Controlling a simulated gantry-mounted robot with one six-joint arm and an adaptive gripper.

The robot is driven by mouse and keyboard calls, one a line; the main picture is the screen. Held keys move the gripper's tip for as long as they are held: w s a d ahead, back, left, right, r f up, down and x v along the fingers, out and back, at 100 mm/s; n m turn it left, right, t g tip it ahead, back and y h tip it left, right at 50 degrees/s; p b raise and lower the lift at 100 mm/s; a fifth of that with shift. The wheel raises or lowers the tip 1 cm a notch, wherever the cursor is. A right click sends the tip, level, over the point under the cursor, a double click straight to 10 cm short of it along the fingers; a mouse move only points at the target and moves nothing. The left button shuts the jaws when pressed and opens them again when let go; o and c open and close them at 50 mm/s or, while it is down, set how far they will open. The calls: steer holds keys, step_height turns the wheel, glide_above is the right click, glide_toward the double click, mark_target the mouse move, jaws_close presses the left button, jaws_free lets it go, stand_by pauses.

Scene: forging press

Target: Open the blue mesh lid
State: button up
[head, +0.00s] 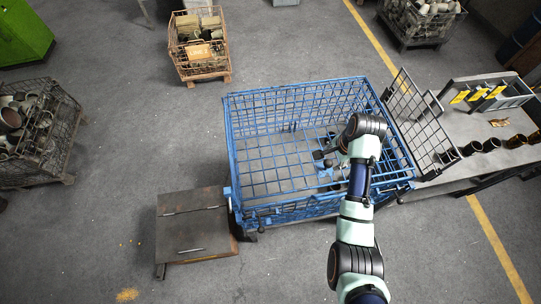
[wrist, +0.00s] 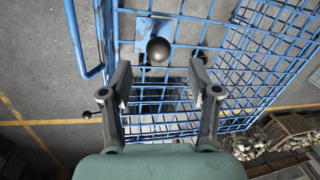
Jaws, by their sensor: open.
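The blue mesh lid (head: 277,160) appears to lie flat across the top of the blue wire crate (head: 234,190), with the grey floor showing through its grid. My gripper (head: 324,159) is over the right half of the crate. In the wrist view my gripper (wrist: 160,84) is open and empty, its two fingers apart. A round black knob (wrist: 158,48) shows just beyond the gap between the fingertips, in front of a blue plate; I see no contact. Blue mesh (wrist: 240,60) fills the view behind. My arm hides part of the crate's right side.
A low brown platform (head: 192,226) stands at the crate's front left. Wire bins of parts stand left (head: 38,130) and behind (head: 200,45). The floor between them is clear.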

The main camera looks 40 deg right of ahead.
mark_target(330, 162)
steer(key=shift+s+d+f, duration=0.15)
steer(key=shift+d+f, duration=0.05)
steer(key=shift+f, duration=0.05)
steer(key=f, duration=0.5)
steer(key=w+f, duration=0.1)
steer(key=f, duration=0.1)
steer(key=shift+w+d+f+b, duration=0.1)
steer(key=shift+d+f+b, duration=0.05)
steer(key=shift+d+b, duration=0.2)
jaws_close()
